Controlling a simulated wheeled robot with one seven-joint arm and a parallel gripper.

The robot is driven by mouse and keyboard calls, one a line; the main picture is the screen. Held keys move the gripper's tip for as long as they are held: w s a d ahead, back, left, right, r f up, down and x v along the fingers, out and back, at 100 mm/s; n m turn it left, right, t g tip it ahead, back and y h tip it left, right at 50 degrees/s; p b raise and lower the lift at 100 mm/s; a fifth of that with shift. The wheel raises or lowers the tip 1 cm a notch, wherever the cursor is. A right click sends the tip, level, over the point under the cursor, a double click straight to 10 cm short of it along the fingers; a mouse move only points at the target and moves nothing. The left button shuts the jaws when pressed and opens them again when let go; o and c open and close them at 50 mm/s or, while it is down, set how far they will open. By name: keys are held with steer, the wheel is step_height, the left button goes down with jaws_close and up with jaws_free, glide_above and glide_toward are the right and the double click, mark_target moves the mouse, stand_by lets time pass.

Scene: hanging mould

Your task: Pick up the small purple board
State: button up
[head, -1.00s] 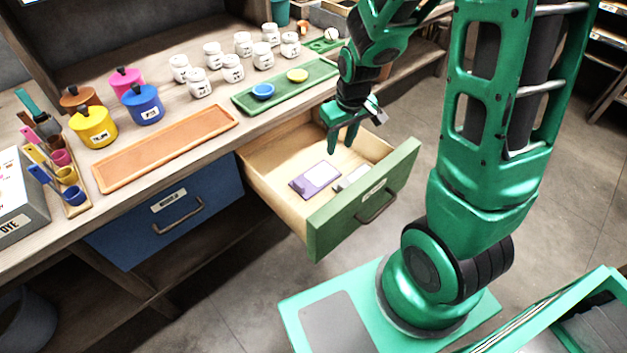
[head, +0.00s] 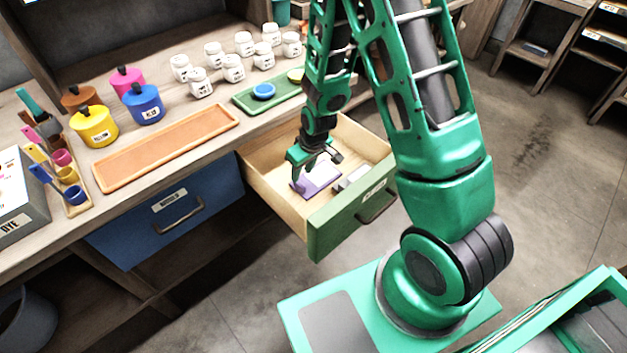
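The small purple board (head: 322,182) lies flat in the open green-fronted drawer (head: 352,216), towards its front. A pale panel covers part of its top. My gripper (head: 305,182) points down inside the drawer, over the left part of the board. Its fingers look spread, with no object seen held between them. The fingers and palm hide part of the board. I cannot tell whether the fingertips touch the board.
A small grey-white block (head: 352,179) lies right of the board in the drawer. The drawer's wooden sides stand close around my gripper. The counter above holds an orange tray (head: 165,150), a green tray (head: 250,101), white jars (head: 233,68) and coloured pots (head: 93,126).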

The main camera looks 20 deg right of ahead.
mark_target(299, 183)
steer(key=shift+s+x, duration=0.2)
steer(key=shift+x, duration=0.9)
steer(key=shift+s+x, duration=0.2)
steer(key=shift+x, duration=0.95)
steer(key=shift+w+a+f, duration=0.15)
steer(key=shift+a+f, duration=0.05)
steer(key=shift+f, duration=0.4)
jaws_close()
